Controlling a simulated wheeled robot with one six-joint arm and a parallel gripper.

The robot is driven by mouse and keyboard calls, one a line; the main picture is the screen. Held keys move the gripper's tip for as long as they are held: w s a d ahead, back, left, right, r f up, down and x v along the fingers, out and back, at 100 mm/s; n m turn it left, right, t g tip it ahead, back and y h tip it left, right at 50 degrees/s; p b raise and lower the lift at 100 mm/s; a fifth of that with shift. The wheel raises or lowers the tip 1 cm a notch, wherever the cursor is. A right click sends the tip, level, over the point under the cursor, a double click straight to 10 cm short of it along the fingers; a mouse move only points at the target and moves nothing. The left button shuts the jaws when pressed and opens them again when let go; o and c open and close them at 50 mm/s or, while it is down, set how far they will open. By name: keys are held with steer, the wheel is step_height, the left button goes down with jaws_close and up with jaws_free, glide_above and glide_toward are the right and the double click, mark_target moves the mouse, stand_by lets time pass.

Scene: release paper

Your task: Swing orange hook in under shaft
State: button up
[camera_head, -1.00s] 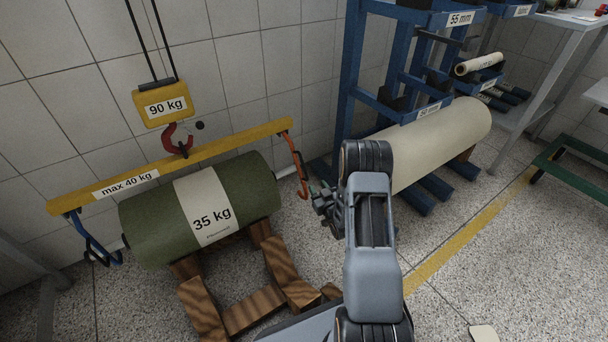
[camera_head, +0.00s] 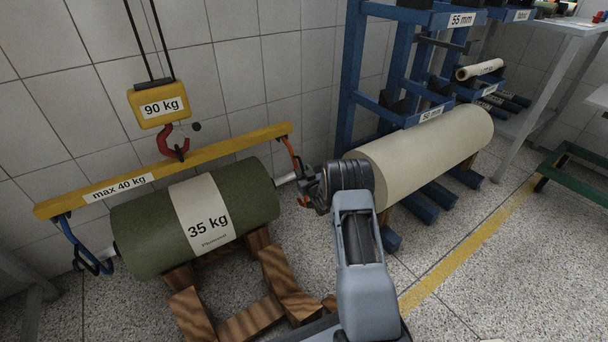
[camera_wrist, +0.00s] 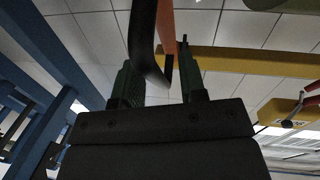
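The orange hook (camera_head: 290,153) hangs from the right end of the yellow beam (camera_head: 220,146). The green roll (camera_head: 145,233), marked 35 kg, has a pale shaft end (camera_head: 286,179) sticking out at its right. My gripper (camera_head: 309,187) is beside this shaft end, at the lower part of the hook. In the wrist view, the fingers (camera_wrist: 158,85) stand apart, with the orange hook (camera_wrist: 166,28) and its black lower part (camera_wrist: 143,45) between them. A gap shows beside the right finger. The hook's bottom is partly hidden by my gripper in the head view.
The roll rests on a wooden cradle (camera_head: 250,318). A blue hook (camera_head: 76,238) hangs at the beam's left end by the other shaft end. A red crane hook (camera_head: 172,141) carries the beam. A blue rack (camera_head: 352,85) and cream roll (camera_head: 425,145) stand close right of my gripper.

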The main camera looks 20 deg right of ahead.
steer(key=shift+w, duration=0.1)
steer(key=shift+c, duration=0.3)
jaws_close()
